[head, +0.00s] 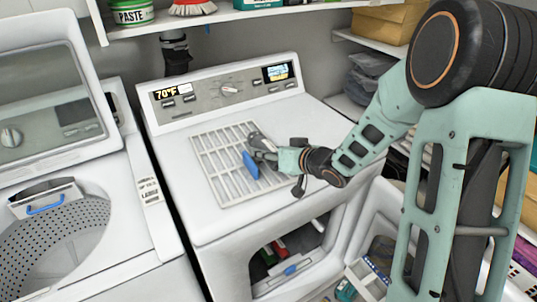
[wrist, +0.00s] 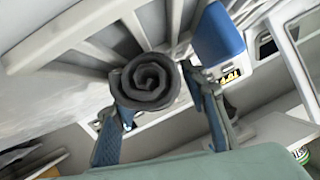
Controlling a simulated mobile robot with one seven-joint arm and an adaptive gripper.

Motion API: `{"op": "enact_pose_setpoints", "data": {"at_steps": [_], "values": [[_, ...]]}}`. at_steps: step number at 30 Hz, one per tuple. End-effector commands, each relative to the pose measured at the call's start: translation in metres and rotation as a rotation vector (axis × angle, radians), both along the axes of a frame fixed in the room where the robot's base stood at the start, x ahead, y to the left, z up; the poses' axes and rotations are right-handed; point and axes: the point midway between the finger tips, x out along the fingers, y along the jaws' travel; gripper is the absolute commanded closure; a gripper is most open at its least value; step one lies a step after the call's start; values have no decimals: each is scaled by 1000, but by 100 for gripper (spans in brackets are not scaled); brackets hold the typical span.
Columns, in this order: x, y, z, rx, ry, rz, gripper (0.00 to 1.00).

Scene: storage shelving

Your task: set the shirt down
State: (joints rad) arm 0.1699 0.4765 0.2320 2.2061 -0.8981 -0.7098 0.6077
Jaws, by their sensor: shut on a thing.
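The shirt is a dark grey rolled bundle (wrist: 147,82), seen end-on as a spiral in the wrist view. My gripper (wrist: 156,94) has a finger on each side of it and is shut on it. In the head view my gripper (head: 262,152) is over the white slatted rack (head: 212,160) on top of the dryer (head: 195,220). A grey part of the shirt (head: 262,140) shows at the fingers there. The rack's slats lie close behind the roll in the wrist view (wrist: 90,45). I cannot tell whether the roll touches them.
A blue piece (head: 250,164) shows beside my gripper over the rack. The dryer's control panel (head: 225,88) rises behind. An open washer (head: 60,240) stands to the left. A shelf (head: 225,14) with a paste tub (head: 131,11) is above. The dryer top has bare room around the rack.

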Motion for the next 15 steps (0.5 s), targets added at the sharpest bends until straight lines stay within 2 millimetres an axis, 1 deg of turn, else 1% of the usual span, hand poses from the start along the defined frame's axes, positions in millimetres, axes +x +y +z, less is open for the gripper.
{"op": "enact_pose_setpoints", "data": {"at_steps": [1,5,15], "values": [[-2,-1,-4,-4,9,-2,88],[-3,-2,-6,-4,12,-2,88],[-5,-2,-21,-6,22,-3,88]]}}
